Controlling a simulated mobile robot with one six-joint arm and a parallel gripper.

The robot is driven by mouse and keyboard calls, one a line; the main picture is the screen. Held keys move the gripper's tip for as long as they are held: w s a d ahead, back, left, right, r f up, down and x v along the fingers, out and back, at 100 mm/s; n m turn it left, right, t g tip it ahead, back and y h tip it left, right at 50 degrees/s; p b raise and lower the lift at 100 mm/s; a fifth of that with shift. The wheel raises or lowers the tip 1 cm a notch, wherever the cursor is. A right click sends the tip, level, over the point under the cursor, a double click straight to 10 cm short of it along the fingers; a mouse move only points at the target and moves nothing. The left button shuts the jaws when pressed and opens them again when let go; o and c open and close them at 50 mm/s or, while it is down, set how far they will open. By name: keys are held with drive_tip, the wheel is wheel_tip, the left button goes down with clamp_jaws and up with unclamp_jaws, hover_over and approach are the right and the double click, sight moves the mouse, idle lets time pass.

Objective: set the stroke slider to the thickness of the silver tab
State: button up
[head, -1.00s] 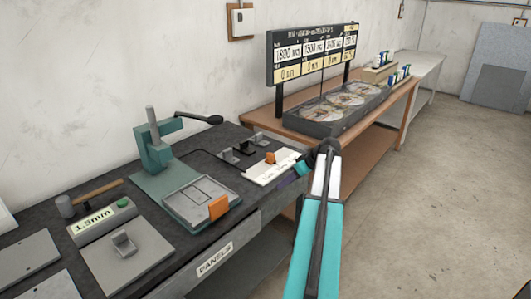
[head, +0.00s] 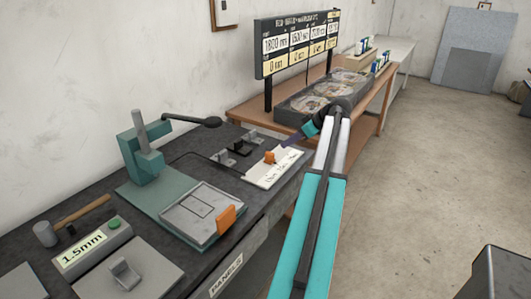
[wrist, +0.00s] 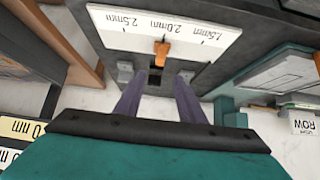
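The stroke slider is a white scale plate (head: 272,167) with an orange knob (head: 269,157) on the bench. In the wrist view the plate (wrist: 110,27) reads 2.5mm, 2.0mm and 1.5mm upside down, and the orange knob (wrist: 162,50) stands by the 2.0mm label. My gripper (wrist: 156,76) has its two fingers spread, with the knob ahead of the gap and nothing between them. In the head view my gripper (head: 290,141) is just beyond the plate's right side. A small silver-grey piece (head: 124,272) sits on a grey plate; I cannot tell whether it is the silver tab.
A gauge box (head: 92,248) reads 1.5mm. A green press (head: 150,155), a tray with an orange handle (head: 226,220) and a hammer (head: 75,215) share the bench. A display board (head: 297,42) stands behind. Floor at right is open; a dark box (head: 500,275) stands there.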

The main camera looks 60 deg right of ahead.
sight(270, 153)
drive_tip(key=shift+w, duration=0.1)
idle(0.3)
drive_tip(key=shift+p+x, duration=1.8)
drive_tip(key=shift+x, duration=5)
clamp_jaws()
